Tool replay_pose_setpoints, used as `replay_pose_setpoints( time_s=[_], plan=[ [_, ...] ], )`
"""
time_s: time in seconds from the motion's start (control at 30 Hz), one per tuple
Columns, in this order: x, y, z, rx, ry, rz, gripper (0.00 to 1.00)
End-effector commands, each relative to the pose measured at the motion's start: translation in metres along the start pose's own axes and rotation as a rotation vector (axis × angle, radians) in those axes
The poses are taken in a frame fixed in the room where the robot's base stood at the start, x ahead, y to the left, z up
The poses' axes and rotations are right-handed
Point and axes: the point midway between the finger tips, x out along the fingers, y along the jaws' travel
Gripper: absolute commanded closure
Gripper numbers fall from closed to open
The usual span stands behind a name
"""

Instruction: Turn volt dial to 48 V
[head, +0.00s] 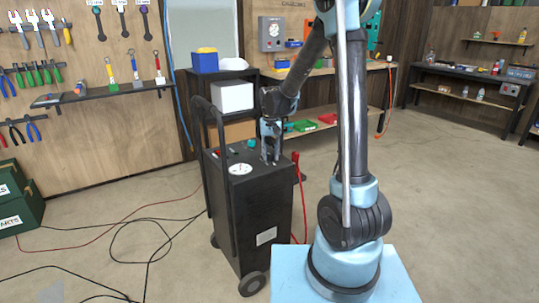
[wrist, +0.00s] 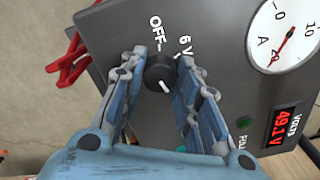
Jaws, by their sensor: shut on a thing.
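The volt dial (wrist: 160,72) is a small black knob with a white pointer mark, seen between my fingers in the wrist view. My gripper (wrist: 160,82) is shut on the dial, its two blue fingers on either side of it. The labels OFF and 6 V show beside the dial; the other markings are hidden. The red display (wrist: 285,124) under VOLTS appears to read 49.1 V. In the head view my gripper (head: 270,158) points down at the top of the black wheeled charger cart (head: 250,215); the dial is hidden there.
A round white ammeter (wrist: 285,35) sits on the panel, also visible in the head view (head: 240,169). Red clamps (wrist: 72,55) hang at the cart's side. A tall handle (head: 205,130) rises at its left. Cables (head: 150,235) lie on the floor.

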Motion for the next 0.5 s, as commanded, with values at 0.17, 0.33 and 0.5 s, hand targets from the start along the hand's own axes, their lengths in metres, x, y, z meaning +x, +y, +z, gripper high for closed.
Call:
replay_pose_setpoints(
  time_s=[0.17,0.33,0.5],
  plan=[
    [0.0001,0.0006,0.0002,0.029,0.000,0.001,0.94],
    [0.0000,0.0005,-0.0002,0.036,0.000,0.001,0.94],
    [-0.0001,0.0004,-0.0005,0.035,0.001,0.001,0.94]
  ],
)
